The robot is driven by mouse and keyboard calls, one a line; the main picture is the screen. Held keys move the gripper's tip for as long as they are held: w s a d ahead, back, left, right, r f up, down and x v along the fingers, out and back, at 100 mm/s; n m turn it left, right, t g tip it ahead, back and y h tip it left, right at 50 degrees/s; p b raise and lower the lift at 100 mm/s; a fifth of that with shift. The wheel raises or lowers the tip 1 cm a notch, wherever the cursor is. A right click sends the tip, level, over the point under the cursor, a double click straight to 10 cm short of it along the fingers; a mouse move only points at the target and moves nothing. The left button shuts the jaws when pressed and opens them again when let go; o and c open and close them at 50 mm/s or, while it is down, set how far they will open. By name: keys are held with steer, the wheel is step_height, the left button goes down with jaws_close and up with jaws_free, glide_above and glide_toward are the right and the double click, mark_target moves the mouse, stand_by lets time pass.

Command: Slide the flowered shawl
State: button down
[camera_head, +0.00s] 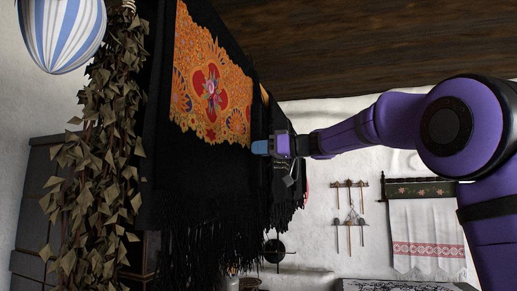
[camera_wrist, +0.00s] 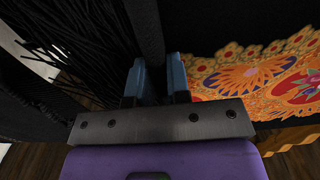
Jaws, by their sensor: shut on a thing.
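The flowered shawl (camera_head: 205,185) is black with an orange, red and blue flower panel and a long black fringe. It hangs in the left and middle of the head view. My gripper (camera_head: 260,147) is at its right side, just beside the lower right corner of the flower panel. In the wrist view, the blue fingers of my gripper (camera_wrist: 157,78) are shut on a dark strip between them, which looks like a fold of the shawl. The shawl's flower panel (camera_wrist: 255,78) shows right of the fingers and its fringe to the left. The cloth between the fingertips is partly hidden.
A garland of dry leaves (camera_head: 97,170) hangs left of the shawl, below a blue and white striped object (camera_head: 62,30). A utensil rack (camera_head: 350,184) and an embroidered towel (camera_head: 428,235) hang on the white wall at right. Dark wood (camera_head: 390,45) spans the top right.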

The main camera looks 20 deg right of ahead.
steer(key=shift+w+d, duration=0.45)
steer(key=shift+w, duration=0.15)
steer(key=c, duration=1.1)
jaws_free()
steer(key=shift+d, duration=0.1)
steer(key=v, duration=1)
steer(key=shift+s+d, duration=0.25)
